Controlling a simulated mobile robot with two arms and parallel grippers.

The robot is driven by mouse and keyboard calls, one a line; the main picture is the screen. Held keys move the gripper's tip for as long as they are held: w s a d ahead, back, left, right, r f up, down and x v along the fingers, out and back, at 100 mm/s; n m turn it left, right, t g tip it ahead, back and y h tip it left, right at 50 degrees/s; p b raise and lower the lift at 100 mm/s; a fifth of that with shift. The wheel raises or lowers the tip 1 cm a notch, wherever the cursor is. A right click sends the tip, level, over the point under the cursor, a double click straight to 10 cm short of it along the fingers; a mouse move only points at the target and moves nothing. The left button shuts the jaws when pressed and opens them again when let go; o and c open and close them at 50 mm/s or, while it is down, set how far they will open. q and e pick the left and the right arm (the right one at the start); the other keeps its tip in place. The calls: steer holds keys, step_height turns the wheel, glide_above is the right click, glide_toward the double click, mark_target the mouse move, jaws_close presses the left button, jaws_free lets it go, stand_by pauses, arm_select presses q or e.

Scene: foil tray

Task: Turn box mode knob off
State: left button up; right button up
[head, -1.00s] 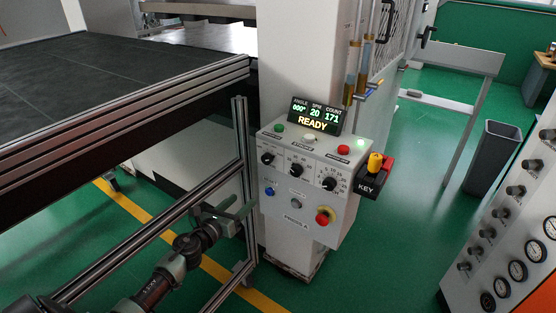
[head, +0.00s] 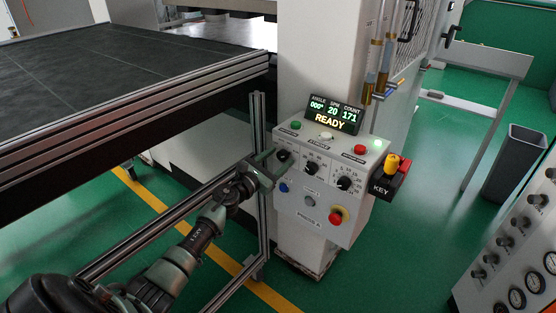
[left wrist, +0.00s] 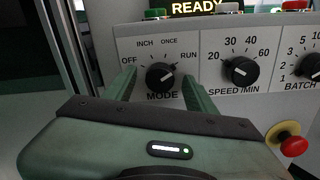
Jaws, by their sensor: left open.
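The box (head: 330,180) is a light grey control panel with a lit display reading READY. Its black mode knob (head: 283,155) is at the upper left of the face; in the left wrist view the mode knob (left wrist: 160,76) has its pointer toward RUN, with OFF, INCH and ONCE marked around it. My left gripper (head: 270,161) is at this knob. In the left wrist view the left gripper (left wrist: 158,88) is open, one green finger on each side of the knob. I cannot tell whether the fingers touch it. My right gripper is not in view.
The speed knob (left wrist: 240,71) and batch knob (left wrist: 309,67) sit to the right. A red emergency button (head: 336,215) is lower on the face, and a key switch (head: 391,170) is at the right side. A metal frame post (head: 260,185) stands close to my left arm.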

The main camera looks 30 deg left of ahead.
arm_select(q)
jaws_close()
steer(key=shift+n, duration=0.4)
steer(key=n+p, duration=0.1)
steer(key=n, duration=0.4)
steer(key=n+p, duration=0.1)
steer(key=n, duration=0.5)
steer(key=shift+r+n+p, duration=0.1)
steer(key=shift+n+p, duration=0.2)
steer(key=shift+p, duration=0.05)
steer(key=n+p, duration=0.1)
steer(key=n, duration=0.4)
steer(key=n+p, duration=0.1)
steer(key=n, duration=0.4)
steer(key=shift+n+h, duration=0.3)
steer(key=shift+n, duration=0.4)
